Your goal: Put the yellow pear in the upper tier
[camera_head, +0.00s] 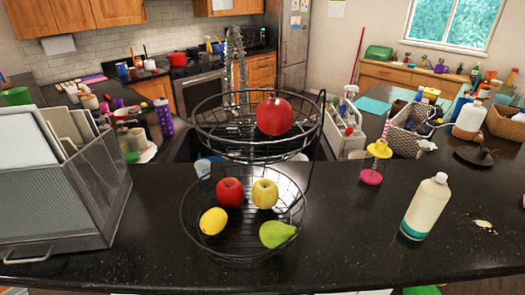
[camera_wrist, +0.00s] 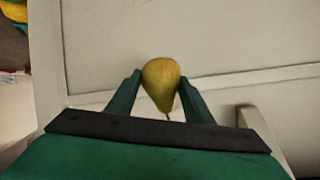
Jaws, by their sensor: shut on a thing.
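In the wrist view, the yellow pear (camera_wrist: 161,82) is held between the two green fingers of my gripper (camera_wrist: 160,88), its narrow end and stem pointing down in the picture. In the head view, a black wire two-tier basket stands on the dark counter. Its upper tier (camera_head: 205,138) holds one large red fruit (camera_head: 275,116) on the right side. Its lower tier (camera_head: 186,212) holds a red apple (camera_head: 230,191), a yellow apple (camera_head: 264,194), a lemon (camera_head: 213,221) and a green pear-shaped fruit (camera_head: 277,234). My gripper and the held pear are not clearly visible in the head view.
A grey mesh file holder (camera_head: 70,200) stands left of the basket. A white bottle (camera_head: 427,207) and a pink-and-yellow item (camera_head: 374,162) stand to the right. The left and back of the upper tier look free. A pale panel (camera_wrist: 230,45) fills the wrist view's background.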

